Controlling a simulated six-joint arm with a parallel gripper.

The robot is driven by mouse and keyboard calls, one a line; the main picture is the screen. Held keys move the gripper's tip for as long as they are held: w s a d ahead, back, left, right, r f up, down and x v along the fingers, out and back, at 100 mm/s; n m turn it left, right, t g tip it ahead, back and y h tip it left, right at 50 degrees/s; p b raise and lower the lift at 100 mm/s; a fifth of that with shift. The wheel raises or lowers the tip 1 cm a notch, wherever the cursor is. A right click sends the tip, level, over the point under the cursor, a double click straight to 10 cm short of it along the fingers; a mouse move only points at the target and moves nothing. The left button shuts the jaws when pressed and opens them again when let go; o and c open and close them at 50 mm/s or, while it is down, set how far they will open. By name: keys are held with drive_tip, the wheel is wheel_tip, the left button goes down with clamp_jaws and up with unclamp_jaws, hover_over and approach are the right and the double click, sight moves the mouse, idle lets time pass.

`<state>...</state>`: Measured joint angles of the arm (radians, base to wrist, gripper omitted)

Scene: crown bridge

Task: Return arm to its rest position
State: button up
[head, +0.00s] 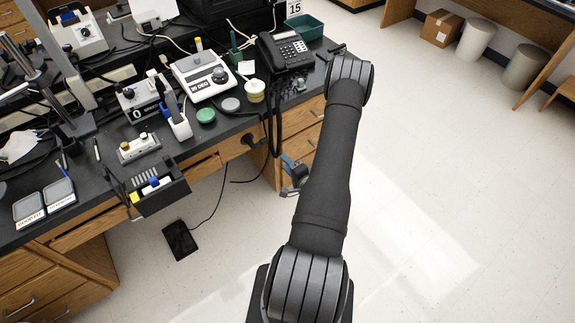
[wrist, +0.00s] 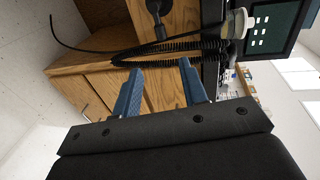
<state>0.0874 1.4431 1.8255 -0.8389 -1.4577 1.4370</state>
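My arm reaches from the bottom middle of the head view up to the right end of the bench. Its elbow is near the bench's far right corner. My gripper (head: 288,160) shows small and partly hidden beside the forearm, in front of the wooden drawers and below the bench top. In the wrist view my gripper (wrist: 160,66) has two blue fingers spread apart with nothing between them. Past the fingers are a wooden cabinet (wrist: 90,68) and a black coiled cord (wrist: 175,47); I cannot tell how far off they are.
The black bench top (head: 225,123) carries a telephone (head: 285,50), a white scale-like device (head: 203,76), a green tray (head: 307,27) and a black bin (head: 158,197) at its front edge. The floor right of my arm is open.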

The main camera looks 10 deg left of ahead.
sight(263, 140)
drive_tip(key=shift+a, duration=0.1)
idle(0.4)
drive_tip(key=x, duration=1.7)
drive_tip(key=shift+w+a+f, duration=0.1)
drive_tip(key=shift+w, duration=0.1)
drive_tip(key=shift+s, duration=0.1)
drive_tip(key=shift+s+d, duration=0.2)
drive_tip(key=shift+d, duration=0.2)
drive_tip(key=v, duration=1.7)
drive_tip(key=x, duration=1.8)
drive_tip(key=shift+a, duration=0.15)
drive_tip(key=shift+s+r+n, duration=0.1)
drive_tip(key=shift+r+n, duration=0.5)
drive_tip(key=shift+n, duration=0.3)
